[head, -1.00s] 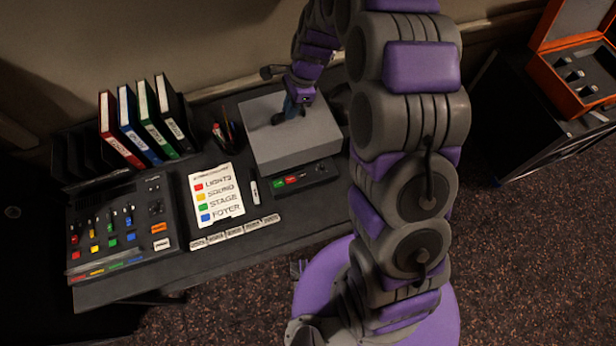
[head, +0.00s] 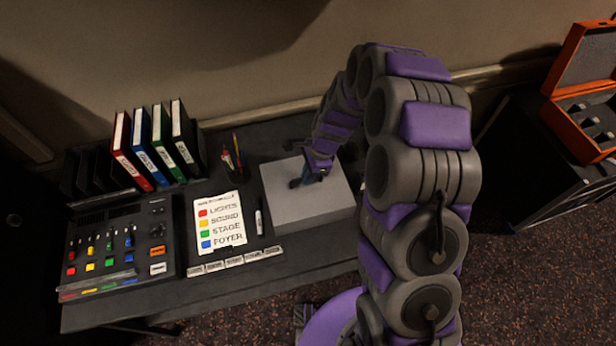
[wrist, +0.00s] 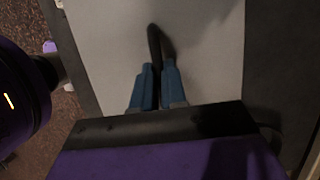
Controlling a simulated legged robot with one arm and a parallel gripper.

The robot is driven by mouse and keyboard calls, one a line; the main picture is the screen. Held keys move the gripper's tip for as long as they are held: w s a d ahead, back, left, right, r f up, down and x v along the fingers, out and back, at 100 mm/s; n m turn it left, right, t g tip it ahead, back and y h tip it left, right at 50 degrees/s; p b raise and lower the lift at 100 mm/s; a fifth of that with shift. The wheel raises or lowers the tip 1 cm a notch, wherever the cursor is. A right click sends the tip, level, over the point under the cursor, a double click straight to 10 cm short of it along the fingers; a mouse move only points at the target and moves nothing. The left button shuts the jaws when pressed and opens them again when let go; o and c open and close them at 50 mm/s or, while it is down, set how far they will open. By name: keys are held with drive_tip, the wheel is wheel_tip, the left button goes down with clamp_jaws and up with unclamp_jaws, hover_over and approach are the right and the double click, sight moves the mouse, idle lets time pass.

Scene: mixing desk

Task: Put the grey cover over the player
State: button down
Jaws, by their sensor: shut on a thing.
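The grey cover (head: 325,204) is a flat-topped box at the right part of the desk. It sits low, at or close to the desk top; I cannot tell whether it touches. My gripper (head: 308,179) is above its top, shut on the dark handle. In the wrist view the blue fingers (wrist: 157,82) close around the dark handle (wrist: 155,45), with the cover's pale top (wrist: 205,50) around it. The player is not visible; the cover hides the place where it stood.
On the desk (head: 150,312) are a mixing console (head: 118,245), a colour-coded sheet (head: 220,222), a marker (head: 259,221), a pen holder (head: 232,162) and several upright binders (head: 160,145). A row of labels (head: 235,262) lines the front. An orange case (head: 585,120) stands at right.

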drive_tip(key=shift+a+f, duration=0.1)
drive_tip(key=shift+f, duration=0.45)
drive_tip(key=shift+a+r, duration=0.1)
drive_tip(key=shift+a, duration=0.4)
drive_tip(key=c, duration=1.2)
unclamp_jaws()
drive_tip(key=shift+d, duration=0.45)
drive_tip(key=shift+a, duration=0.1)
